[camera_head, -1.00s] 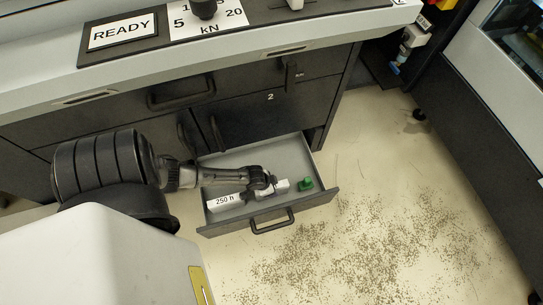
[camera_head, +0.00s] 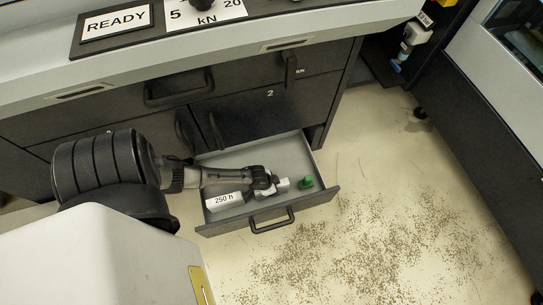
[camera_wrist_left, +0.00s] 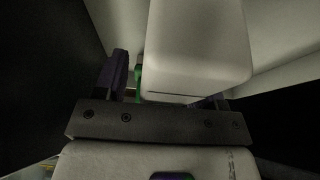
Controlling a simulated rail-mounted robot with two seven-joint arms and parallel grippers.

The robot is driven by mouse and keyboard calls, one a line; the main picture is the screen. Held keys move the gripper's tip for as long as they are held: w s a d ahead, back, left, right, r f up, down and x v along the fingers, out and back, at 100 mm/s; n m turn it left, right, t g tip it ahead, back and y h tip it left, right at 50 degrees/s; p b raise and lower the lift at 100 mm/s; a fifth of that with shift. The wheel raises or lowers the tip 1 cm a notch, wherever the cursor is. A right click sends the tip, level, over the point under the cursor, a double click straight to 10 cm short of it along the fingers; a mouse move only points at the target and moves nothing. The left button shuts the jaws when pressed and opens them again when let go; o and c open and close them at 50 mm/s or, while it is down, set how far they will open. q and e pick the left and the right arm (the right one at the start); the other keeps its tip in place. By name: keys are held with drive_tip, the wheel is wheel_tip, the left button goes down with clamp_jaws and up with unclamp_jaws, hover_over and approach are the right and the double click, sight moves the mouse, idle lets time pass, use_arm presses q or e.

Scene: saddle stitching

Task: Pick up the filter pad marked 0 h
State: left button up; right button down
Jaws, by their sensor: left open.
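My left gripper (camera_head: 267,190) is down inside the open drawer, and my arm hides part of the drawer. In the left wrist view my left gripper (camera_wrist_left: 165,88) is open, with a pale, blank-faced block (camera_wrist_left: 197,45) close in front of it, overlapping the right finger. Whether the block lies between the fingers I cannot tell. In the head view a white piece (camera_head: 283,185) shows beside the gripper. A white pad marked 250 h (camera_head: 224,201) lies to the left in the drawer. No 0 h marking is readable. My right gripper is not in view.
The drawer (camera_head: 325,197) is pulled out, with a black handle (camera_head: 272,221) on its front. A small green object (camera_head: 307,182) lies at its right end. The cabinet and worktop (camera_head: 225,54) stand behind. The floor at right is clear apart from scattered specks (camera_head: 365,240).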

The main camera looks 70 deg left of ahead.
use_arm(q)
drive_tip(key=shift+c, duration=0.3)
drive_tip(key=c, duration=1)
